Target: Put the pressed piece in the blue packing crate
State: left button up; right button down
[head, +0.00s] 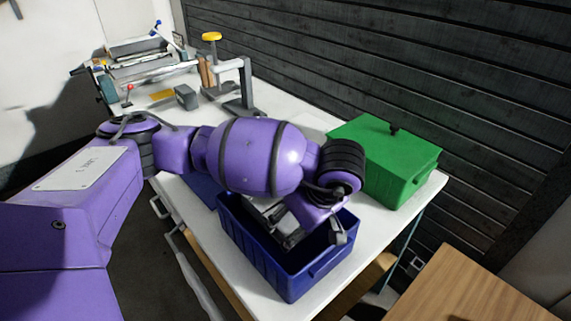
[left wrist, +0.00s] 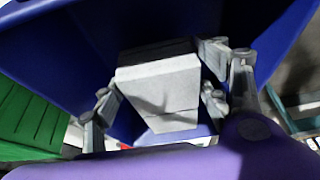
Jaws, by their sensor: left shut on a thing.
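The blue packing crate (head: 262,262) stands near the front of the white table, open at the top. My left arm reaches over it, and my left gripper (head: 308,232) points down into its opening. In the left wrist view the gripper (left wrist: 158,88) is shut on a pale grey block, the pressed piece (left wrist: 160,78), with a finger on either side. Blue crate walls (left wrist: 60,38) surround the piece in that view. In the head view the arm and gripper hide most of the piece. I cannot tell if it touches the crate floor. My right gripper is not in view.
A green box (head: 385,160) with a black knob stands right of the crate. A press-like stand with a yellow knob (head: 212,37) and other equipment are at the back left. A wooden surface (head: 470,285) is at the lower right. A dark slatted wall runs behind the table.

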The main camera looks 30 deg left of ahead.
pick_arm(q)
jog(key=shift+f, duration=2.15)
jog(key=shift+f, duration=0.2)
jog(key=o, duration=1.2)
jog(key=shift+o, duration=0.2)
jog(key=shift+r, duration=0.1)
jog(key=shift+r, duration=0.25)
jog(key=v, duration=1.1)
jog(key=shift+r, duration=0.4)
jog(key=shift+s+d, duration=0.1)
